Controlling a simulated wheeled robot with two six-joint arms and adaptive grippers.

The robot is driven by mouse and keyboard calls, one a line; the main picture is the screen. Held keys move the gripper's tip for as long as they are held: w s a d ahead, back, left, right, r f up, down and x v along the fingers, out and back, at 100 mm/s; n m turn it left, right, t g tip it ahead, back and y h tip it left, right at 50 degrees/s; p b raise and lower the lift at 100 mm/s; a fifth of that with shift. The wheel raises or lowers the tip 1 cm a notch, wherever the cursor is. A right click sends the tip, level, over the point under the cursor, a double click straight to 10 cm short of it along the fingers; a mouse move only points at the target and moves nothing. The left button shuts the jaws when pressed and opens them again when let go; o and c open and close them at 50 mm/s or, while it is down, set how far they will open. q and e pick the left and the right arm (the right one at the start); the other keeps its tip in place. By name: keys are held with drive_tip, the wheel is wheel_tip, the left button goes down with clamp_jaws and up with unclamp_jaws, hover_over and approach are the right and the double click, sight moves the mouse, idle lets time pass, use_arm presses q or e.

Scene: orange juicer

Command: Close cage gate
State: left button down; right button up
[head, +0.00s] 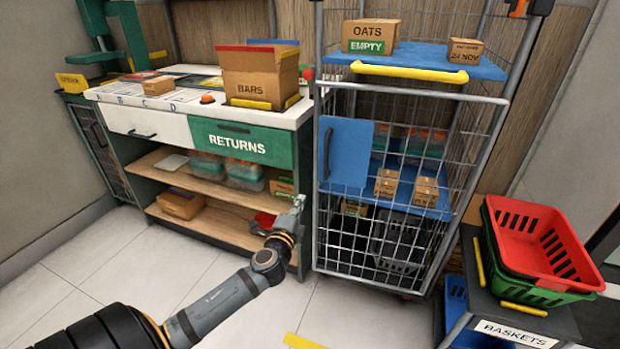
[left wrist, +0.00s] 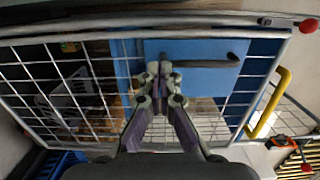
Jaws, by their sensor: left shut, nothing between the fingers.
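The wire cage (head: 505,70) stands right of the counter. Its mesh gate (head: 350,240) lies across the front, and I see no clear gap at its edges. A blue panel (head: 346,152) with a dark handle (head: 327,153) is on the gate's left side. My left gripper (head: 299,202) is shut and empty, just left of the cage. In the left wrist view its fingertips (left wrist: 160,72) are in front of the mesh, by the blue panel (left wrist: 205,72) and handle (left wrist: 205,61). Contact with the gate cannot be told. My right gripper is out of view.
The counter with a green RETURNS drawer (head: 238,142) and open shelves stands left of the cage. A red basket (head: 545,235) sits in a green one on the cart (head: 545,322) at right. Boxes stand on the cage's blue shelves. The floor at front left is clear.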

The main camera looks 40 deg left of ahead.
sight(316, 172)
use_arm(q)
drive_tip(key=x, duration=1.2)
drive_tip(key=shift+w+a+b, duration=0.1)
drive_tip(key=shift+w+b, duration=0.15)
drive_tip(key=shift+b, duration=0.05)
drive_tip(key=shift+w+a+f, duration=0.1)
drive_tip(key=shift+w+a, duration=0.05)
drive_tip(key=shift+w, duration=0.35)
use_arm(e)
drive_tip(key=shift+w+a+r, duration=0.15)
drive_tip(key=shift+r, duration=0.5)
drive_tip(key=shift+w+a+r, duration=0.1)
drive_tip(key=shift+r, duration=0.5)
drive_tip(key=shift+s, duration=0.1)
